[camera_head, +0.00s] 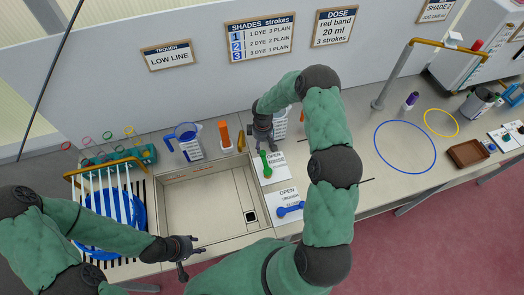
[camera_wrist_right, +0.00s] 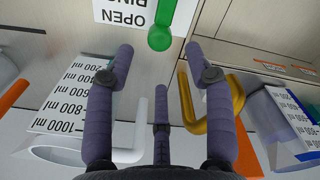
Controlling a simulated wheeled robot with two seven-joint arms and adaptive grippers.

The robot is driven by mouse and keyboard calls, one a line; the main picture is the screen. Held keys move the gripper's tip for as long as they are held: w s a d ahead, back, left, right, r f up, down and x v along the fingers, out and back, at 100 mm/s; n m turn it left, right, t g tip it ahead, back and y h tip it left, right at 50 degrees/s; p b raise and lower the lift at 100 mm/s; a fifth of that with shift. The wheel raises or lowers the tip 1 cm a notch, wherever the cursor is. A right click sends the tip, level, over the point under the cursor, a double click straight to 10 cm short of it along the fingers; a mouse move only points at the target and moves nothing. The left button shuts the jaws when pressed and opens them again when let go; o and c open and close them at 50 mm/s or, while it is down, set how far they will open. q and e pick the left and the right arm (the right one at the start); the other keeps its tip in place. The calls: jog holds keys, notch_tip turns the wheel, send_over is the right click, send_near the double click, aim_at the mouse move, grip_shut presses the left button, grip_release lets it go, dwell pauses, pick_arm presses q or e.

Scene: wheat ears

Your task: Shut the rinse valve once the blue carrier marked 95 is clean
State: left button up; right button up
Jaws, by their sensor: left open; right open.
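The green rinse valve handle (camera_head: 265,164) lies on a card reading OPEN RINSE, right of the trough (camera_head: 161,222). It also shows in the right wrist view (camera_wrist_right: 160,37). My right gripper (camera_head: 262,135) is open and empty just behind the handle, whose knob shows beyond the fingertips (camera_wrist_right: 158,62), apart from them. At the left, a blue round shape (camera_head: 136,211) shows beneath white and black bars with a gold handle. No number 95 is readable, and I cannot tell whether it is the carrier. My left gripper (camera_head: 190,258) is open and empty at the trough's front edge.
A blue trough valve handle (camera_head: 290,209) sits in front of the rinse card. A blue-handled jug (camera_head: 193,150) and an orange-handled item (camera_head: 224,134) stand behind the trough.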

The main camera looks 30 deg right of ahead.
aim_at(263, 152)
jog(key=shift+f+p, duration=0.5)
jog(key=shift+f, duration=3.1)
grip_shut()
